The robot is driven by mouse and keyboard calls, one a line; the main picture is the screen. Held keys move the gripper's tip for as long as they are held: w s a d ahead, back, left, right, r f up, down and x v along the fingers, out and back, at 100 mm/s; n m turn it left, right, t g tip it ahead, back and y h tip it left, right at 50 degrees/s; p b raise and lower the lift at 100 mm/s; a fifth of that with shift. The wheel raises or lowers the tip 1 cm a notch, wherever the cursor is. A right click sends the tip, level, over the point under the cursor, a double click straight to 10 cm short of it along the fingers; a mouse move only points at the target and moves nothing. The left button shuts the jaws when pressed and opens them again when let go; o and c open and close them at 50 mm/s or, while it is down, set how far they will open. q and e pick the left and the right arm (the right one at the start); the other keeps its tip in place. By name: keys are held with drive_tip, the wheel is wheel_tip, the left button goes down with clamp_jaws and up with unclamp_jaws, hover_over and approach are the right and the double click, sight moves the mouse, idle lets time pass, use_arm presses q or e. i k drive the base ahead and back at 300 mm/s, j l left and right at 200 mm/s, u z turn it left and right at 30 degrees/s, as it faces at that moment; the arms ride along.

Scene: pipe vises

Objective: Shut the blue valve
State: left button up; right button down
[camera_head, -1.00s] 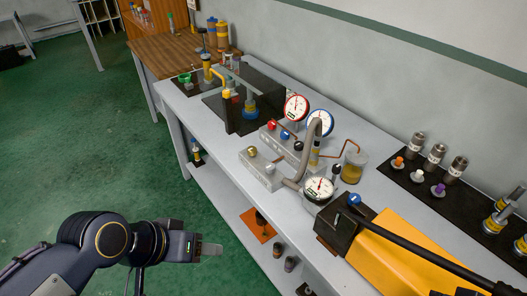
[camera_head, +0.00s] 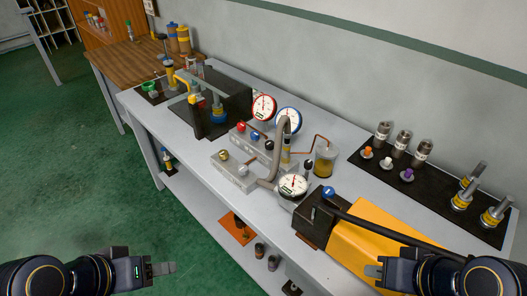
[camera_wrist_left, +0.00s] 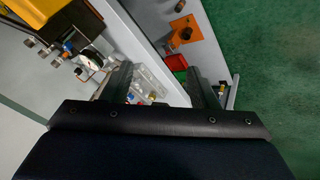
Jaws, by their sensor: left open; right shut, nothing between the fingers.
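A small blue knob (camera_head: 255,136) sits between a red knob (camera_head: 241,127) and a black knob (camera_head: 269,145) on a grey manifold block on the bench. A second blue knob (camera_head: 328,192) stands on the dark front of the yellow machine. I cannot tell whether either is open or shut. My left gripper (camera_head: 163,268) is at the lower left, in front of the bench and apart from both knobs. Its spread, empty fingers also show in the left wrist view (camera_wrist_left: 160,88). My right gripper (camera_head: 373,270) is shut and empty at the lower right, in front of the yellow machine.
Red-rimmed (camera_head: 264,107) and blue-rimmed (camera_head: 289,121) gauges stand behind the manifold. A third gauge (camera_head: 293,186), a bent grey hose (camera_head: 283,150) and a jar (camera_head: 325,160) are close by. The yellow machine (camera_head: 365,250) has a long black handle. Green floor left of the bench is clear.

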sight(255, 135)
drive_tip(key=j+z, duration=0.1)
drive_tip(key=z, duration=0.3)
drive_tip(key=i+j+z, duration=0.1)
drive_tip(key=z, duration=0.35)
drive_tip(key=j+z, duration=0.1)
drive_tip(key=z, duration=0.3)
drive_tip(key=i+j+z, duration=0.1)
drive_tip(key=j+z, duration=0.25)
drive_tip(key=j, duration=0.3)
drive_tip(key=j+z, duration=0.35)
drive_tip(key=j, duration=0.9)
drive_tip(key=k, duration=0.05)
